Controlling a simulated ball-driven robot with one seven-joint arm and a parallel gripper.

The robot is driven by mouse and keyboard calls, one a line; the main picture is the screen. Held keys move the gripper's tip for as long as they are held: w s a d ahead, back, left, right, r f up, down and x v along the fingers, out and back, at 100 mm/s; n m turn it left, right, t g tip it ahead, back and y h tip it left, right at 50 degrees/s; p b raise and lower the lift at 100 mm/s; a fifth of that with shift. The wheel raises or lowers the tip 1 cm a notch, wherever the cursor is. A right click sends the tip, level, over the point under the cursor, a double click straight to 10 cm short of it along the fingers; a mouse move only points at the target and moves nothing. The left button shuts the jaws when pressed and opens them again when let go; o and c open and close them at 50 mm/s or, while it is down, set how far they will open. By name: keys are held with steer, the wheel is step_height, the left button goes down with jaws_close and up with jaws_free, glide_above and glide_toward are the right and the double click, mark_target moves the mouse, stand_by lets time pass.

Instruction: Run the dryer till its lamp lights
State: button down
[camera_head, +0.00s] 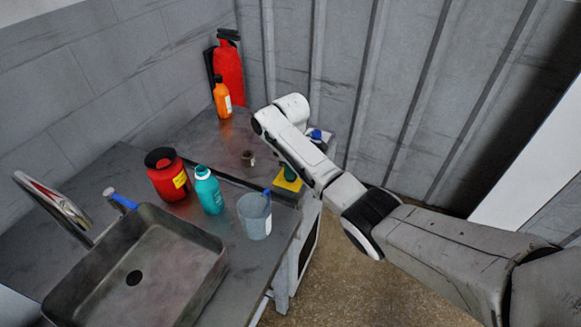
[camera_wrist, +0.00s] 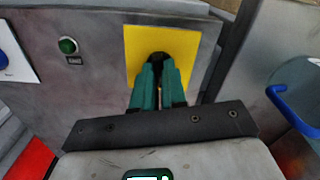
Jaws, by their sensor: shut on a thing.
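The dryer appears to be the grey metal unit (camera_head: 283,199) at the right end of the bench, though its body is partly hidden by my arm. A round dark green lamp or button (camera_wrist: 67,45) with a small label sits left of the plate and shows no glow. In the head view, my gripper (camera_head: 290,173) is at the yellow plate (camera_head: 287,181).
A grey cup (camera_head: 254,218) with a blue handle stands near the bench edge, close to my gripper. A teal bottle (camera_head: 209,192), a red jar (camera_head: 168,178) and a sink (camera_head: 140,262) lie leftward. An orange bottle (camera_head: 222,98) and red extinguisher (camera_head: 229,68) stand behind.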

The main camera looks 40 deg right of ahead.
steer(key=m+p, duration=0.1)
steer(key=m, duration=0.3)
steer(key=shift+r+m, duration=0.1)
steer(key=shift+m, duration=0.2)
steer(key=m+p, duration=0.1)
steer(key=m, duration=0.3)
steer(key=shift+m, duration=0.3)
steer(key=c, duration=1.2)
jaws_free()
step_height(320, 180, up, 11)
steer(key=shift+f+b, duration=0.2)
steer(key=shift+b, duration=0.3)
